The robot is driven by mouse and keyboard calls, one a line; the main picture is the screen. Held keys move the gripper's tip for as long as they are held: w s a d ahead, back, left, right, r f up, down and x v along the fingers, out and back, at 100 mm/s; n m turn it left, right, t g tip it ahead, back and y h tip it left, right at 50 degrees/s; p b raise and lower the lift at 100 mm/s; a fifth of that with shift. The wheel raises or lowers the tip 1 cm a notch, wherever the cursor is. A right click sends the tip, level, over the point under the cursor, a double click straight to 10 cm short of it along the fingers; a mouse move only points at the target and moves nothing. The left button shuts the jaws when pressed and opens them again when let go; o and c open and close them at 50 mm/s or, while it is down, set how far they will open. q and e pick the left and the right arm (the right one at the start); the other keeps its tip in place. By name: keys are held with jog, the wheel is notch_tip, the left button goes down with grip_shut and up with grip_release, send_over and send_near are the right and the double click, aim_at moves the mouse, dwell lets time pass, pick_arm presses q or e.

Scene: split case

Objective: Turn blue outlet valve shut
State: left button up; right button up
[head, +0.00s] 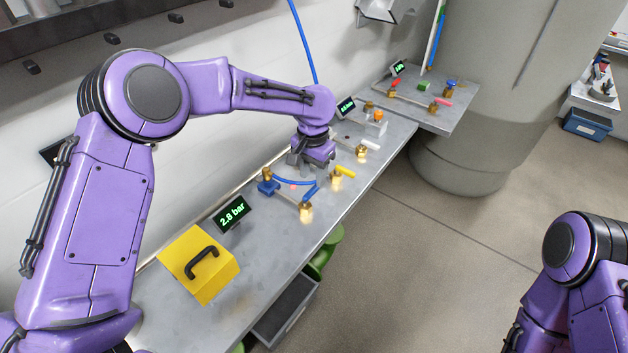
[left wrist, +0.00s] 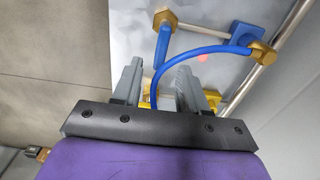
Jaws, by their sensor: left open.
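A blue lever handle (head: 311,191) sits on a brass valve fitting (head: 306,212) at the bench's front edge. The lever (left wrist: 162,46) and its brass nut (left wrist: 165,18) also show in the left wrist view. A blue knob (head: 266,187) on brass stands behind it, near the wall. A curved blue hose (left wrist: 200,50) runs from the brass at the knob toward my gripper. My left gripper (head: 304,165) points down over the bench, just beyond the lever. Its jaws (left wrist: 160,88) are open, apart from the lever's nut; whether they touch the hose is unclear. My right gripper is out of view.
A yellow box (head: 190,268) with a black handle and a display (head: 231,213) reading 2.8 bar stand nearer on the bench. Yellow (head: 346,172) and white (head: 370,145) levers lie beyond. A grey column (head: 480,130) stands right; floor there is clear.

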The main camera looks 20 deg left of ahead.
aim_at(314, 188)
pick_arm(q)
jog(key=f, duration=0.2)
jog(key=w+f, duration=0.1)
jog(key=f, duration=0.1)
jog(key=shift+f, duration=0.25)
jog(key=shift+s+f, duration=0.1)
jog(key=shift+s, duration=0.2)
grip_shut()
